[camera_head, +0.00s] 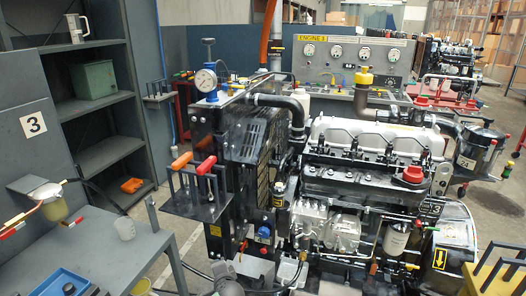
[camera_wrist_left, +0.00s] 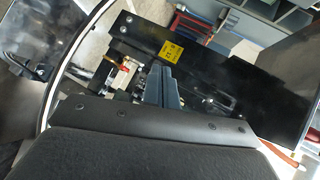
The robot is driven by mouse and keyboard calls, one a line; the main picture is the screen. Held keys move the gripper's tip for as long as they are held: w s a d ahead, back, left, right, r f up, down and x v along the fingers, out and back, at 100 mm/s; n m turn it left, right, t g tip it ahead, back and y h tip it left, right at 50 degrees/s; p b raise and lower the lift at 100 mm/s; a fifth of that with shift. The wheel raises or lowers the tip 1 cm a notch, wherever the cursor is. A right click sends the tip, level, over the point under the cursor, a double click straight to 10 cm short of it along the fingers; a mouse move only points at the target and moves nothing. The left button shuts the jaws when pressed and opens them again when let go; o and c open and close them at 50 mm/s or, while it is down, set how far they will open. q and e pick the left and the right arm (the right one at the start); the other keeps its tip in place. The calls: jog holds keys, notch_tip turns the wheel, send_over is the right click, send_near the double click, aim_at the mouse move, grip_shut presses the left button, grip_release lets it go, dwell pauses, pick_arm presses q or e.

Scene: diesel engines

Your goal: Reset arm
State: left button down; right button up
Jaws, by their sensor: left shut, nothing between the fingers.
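My left gripper (camera_wrist_left: 163,72) shows in the left wrist view, with its two grey fingers together and nothing held. Beyond its fingertips are a black panel with a yellow label (camera_wrist_left: 171,51), a black fitting and a small red part. I cannot tell from this view how far the fingers are from the panel. I cannot pick out my left gripper for sure in the head view. My right gripper is in neither view.
A diesel engine (camera_head: 362,165) fills the middle right of the head view. A tool holder (camera_head: 196,205) with red and orange handles stands in front. Shelves (camera_head: 110,150) and a grey workbench (camera_head: 95,250) are left.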

pick_arm(q)
jog(key=s+d+n+g+h, duration=0.1)
jog(key=s+n+g+h, duration=0.6)
jog(key=s, duration=1.9)
jog(key=s+f+n+g, duration=0.1)
jog(key=s+f+g, duration=0.1)
jog(key=s, duration=0.7)
jog(key=s+a+f+n+g+y, duration=0.1)
jog(key=s+f+n+g, duration=0.1)
jog(key=s+f, duration=0.3)
jog(key=s, duration=0.4)
jog(key=shift+s+f+n, duration=0.2)
jog(key=shift+n, duration=0.1)
